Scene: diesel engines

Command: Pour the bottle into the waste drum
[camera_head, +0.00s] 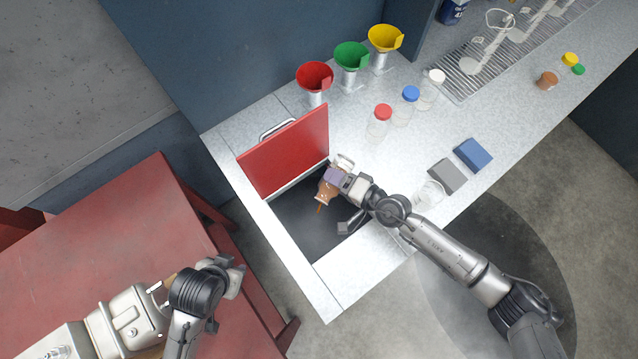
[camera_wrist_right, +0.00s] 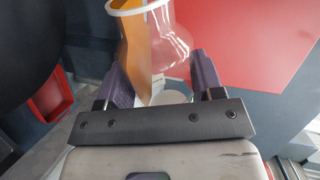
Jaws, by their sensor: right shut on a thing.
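The bottle (camera_head: 328,189) is clear with orange-brown liquid inside. My right gripper (camera_head: 342,178) is shut on it, and it is tipped steeply mouth-down over the dark opening of the waste drum (camera_head: 308,234). A thin orange-brown streak (camera_head: 319,209) shows just below the mouth. In the right wrist view the bottle (camera_wrist_right: 168,42) stands between the two purple fingers (camera_wrist_right: 160,88), with liquid along its left side. The drum's red lid (camera_head: 288,150) is raised behind the opening. My left arm is at the lower left, where its gripper's fingers cannot be made out.
Red (camera_head: 314,76), green (camera_head: 351,56) and yellow (camera_head: 385,38) funnels stand along the back. Red-capped (camera_head: 380,121), blue-capped (camera_head: 406,105) and white-capped (camera_head: 432,88) bottles stand right of the lid. Grey (camera_head: 447,176) and blue (camera_head: 473,154) blocks lie near the front edge. A red table (camera_head: 110,235) is at left.

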